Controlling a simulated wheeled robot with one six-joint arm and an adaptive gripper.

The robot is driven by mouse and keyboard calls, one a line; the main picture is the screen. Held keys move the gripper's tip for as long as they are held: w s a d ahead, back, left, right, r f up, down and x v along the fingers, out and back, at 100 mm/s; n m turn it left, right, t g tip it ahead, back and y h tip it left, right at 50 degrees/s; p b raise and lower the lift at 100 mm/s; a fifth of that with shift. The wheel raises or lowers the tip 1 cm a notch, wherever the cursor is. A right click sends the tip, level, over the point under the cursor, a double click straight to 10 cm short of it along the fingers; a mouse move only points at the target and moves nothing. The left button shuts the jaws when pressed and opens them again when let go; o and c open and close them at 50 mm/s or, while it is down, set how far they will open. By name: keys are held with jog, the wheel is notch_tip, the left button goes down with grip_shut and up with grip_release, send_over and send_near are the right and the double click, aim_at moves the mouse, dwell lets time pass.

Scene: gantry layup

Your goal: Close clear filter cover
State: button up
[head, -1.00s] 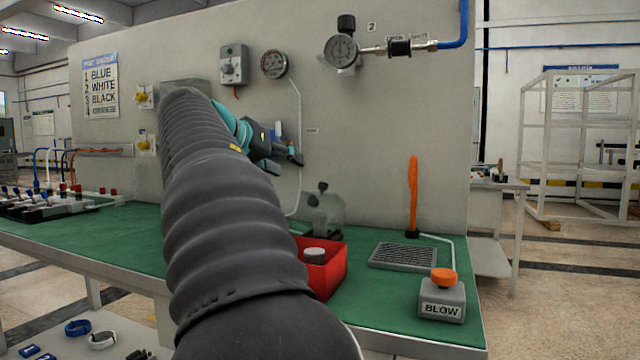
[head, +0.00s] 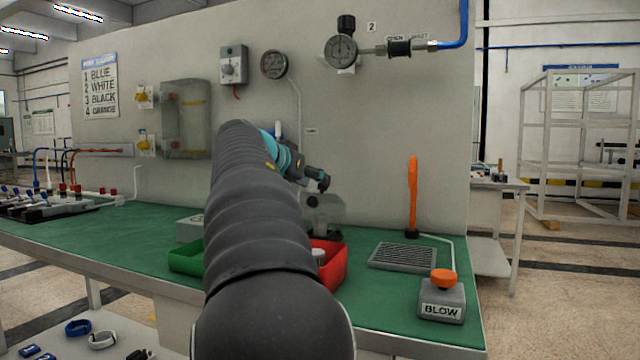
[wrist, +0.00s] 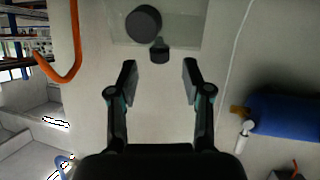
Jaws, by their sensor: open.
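The clear filter cover (head: 332,212) is a see-through panel with dark round parts, standing at the back of the green bench, close to the grey wall. In the wrist view a clear panel (wrist: 190,35) lies ahead, with a dark disc and a small dark knob in front of the fingers. My gripper (head: 318,183) is just above the cover in the head view. My gripper (wrist: 158,82) is open and empty in the wrist view, with the knob ahead between the finger lines. My arm hides part of the bench. Contact with the cover cannot be told.
A red bin (head: 330,265) stands in front of the cover, and a green bin (head: 186,259) is left of my arm. A grey grate (head: 402,257), an orange upright (head: 412,195) and the BLOW button box (head: 442,302) stand to the right. A translucent box (head: 186,112) hangs on the wall.

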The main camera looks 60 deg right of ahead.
jog(key=shift+x, duration=1.75)
grip_shut()
